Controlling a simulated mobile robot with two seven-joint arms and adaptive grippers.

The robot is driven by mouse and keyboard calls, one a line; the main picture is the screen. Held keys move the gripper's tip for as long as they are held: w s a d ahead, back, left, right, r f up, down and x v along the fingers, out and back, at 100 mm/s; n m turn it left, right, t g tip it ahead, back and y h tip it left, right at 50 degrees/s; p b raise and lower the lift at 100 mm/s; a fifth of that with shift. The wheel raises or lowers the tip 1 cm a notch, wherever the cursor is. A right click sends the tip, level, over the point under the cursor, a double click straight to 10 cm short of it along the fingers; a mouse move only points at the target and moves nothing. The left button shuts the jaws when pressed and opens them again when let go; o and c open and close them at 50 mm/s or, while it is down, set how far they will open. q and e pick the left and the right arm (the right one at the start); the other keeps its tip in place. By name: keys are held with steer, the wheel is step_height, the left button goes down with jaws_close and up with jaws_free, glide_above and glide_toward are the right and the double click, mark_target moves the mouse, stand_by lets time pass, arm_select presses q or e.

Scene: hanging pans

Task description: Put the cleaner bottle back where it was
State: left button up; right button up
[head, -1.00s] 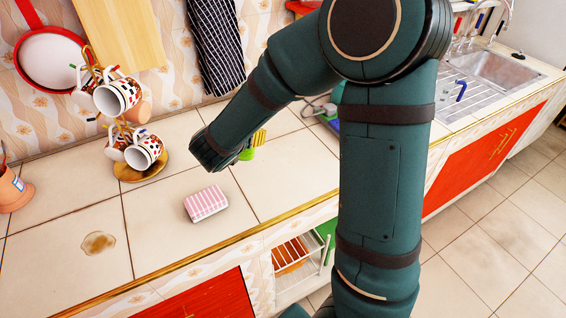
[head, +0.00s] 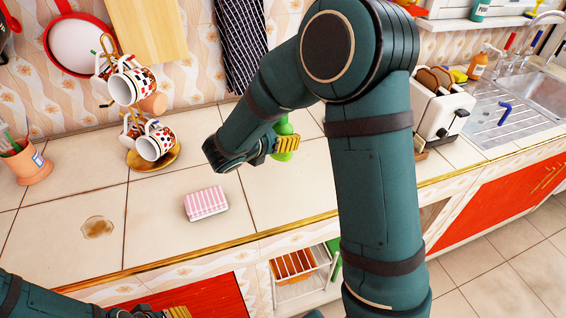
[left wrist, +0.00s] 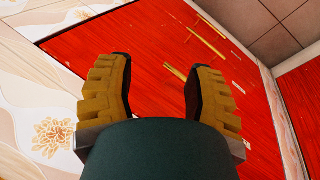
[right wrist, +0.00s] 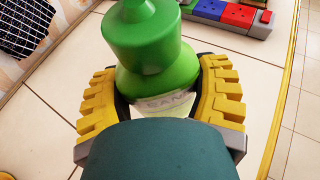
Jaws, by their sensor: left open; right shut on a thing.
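The cleaner bottle, green with a pale label, shows in the head view (head: 284,128) partly behind my right gripper's fingers. In the right wrist view the bottle (right wrist: 155,62) stands between both yellow fingers, its label partly hidden. My right gripper (head: 289,144) is shut on it, over the tiled counter. I cannot tell whether the bottle's base touches the tiles. My left gripper is open and empty; only its edge shows at the bottom left of the head view. In the left wrist view my left gripper (left wrist: 157,85) faces red cabinet fronts.
A pink striped sponge (head: 206,202) and a brown stain (head: 98,227) lie on the counter. A mug stand (head: 153,158) is left of my right gripper. A toaster (head: 441,108) and sink (head: 540,92) are at right. Bare tiles (head: 275,195) lie in front of the gripper.

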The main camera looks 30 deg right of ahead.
mark_target(275, 156)
steer(key=shift+f+b, duration=0.8)
steer(key=shift+f, duration=2.65)
steer(key=o, duration=1.3)
steer(key=shift+f, duration=0.15)
steer(key=shift+o, duration=0.2)
steer(key=shift+a+r, duration=0.15)
steer(key=shift+r, duration=0.15)
steer(key=p+v, duration=0.2)
steer(key=v, duration=0.9)
steer(key=shift+s+a, duration=0.2)
steer(key=shift+a, duration=0.1)
steer(key=shift+r, duration=0.1)
